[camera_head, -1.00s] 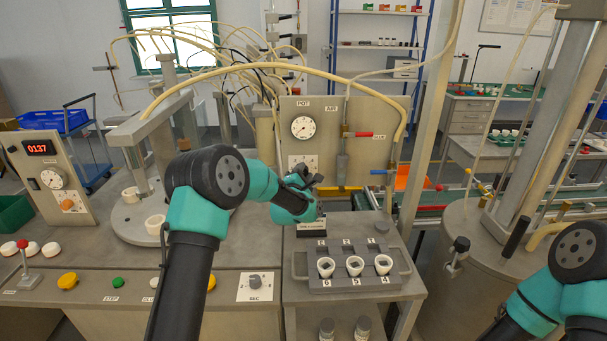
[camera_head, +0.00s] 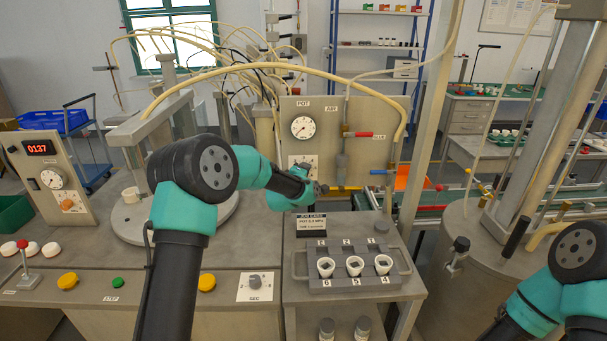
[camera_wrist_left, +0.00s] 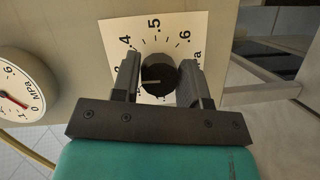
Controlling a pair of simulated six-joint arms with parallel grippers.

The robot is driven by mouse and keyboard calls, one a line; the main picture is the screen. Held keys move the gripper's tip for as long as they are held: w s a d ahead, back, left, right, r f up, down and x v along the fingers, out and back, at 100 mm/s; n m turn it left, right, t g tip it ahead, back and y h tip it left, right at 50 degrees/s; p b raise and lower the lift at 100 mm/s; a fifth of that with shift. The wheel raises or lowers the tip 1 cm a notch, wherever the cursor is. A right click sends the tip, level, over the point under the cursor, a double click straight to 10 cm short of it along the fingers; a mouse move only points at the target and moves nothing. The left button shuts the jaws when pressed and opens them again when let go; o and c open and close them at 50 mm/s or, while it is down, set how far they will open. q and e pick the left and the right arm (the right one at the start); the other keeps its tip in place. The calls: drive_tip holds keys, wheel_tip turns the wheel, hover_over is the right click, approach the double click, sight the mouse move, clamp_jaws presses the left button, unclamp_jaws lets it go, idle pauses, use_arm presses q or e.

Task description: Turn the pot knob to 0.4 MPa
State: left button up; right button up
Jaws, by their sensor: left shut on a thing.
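The pot knob (camera_wrist_left: 160,76) is a dark round knob on a white scale plate (camera_wrist_left: 189,32) with marks around .4, .5 and .6. Its white line points left in the wrist view; the left finger hides the scale there. My left gripper (camera_wrist_left: 159,82) is shut on the knob, one finger on each side. In the head view the plate (camera_head: 296,160) sits on the grey panel under the POT gauge (camera_head: 303,127), and my left arm hides part of it. The gauge (camera_wrist_left: 18,90) has a red needle. My right arm is at the right edge; its gripper is out of view.
A job card (camera_head: 310,226) stands below the panel, behind a grey tray (camera_head: 352,284) of white cups. A red-handled valve (camera_head: 358,134) and a blue-handled valve (camera_head: 381,172) stick out right of the knob. A yellowish hose arches above the panel.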

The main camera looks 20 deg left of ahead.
use_arm(q)
drive_tip(key=m+g+y, duration=0.1)
drive_tip(key=m, duration=0.2)
drive_tip(key=shift+m+g, duration=0.3)
drive_tip(key=shift+m+g+y, duration=0.5)
drive_tip(key=shift+m+y, duration=0.1)
drive_tip(key=shift+m, duration=0.6)
drive_tip(key=o, duration=0.9)
drive_tip(key=v, duration=1.7)
drive_tip(key=shift+d+r, duration=0.2)
drive_tip(key=shift+s, duration=0.15)
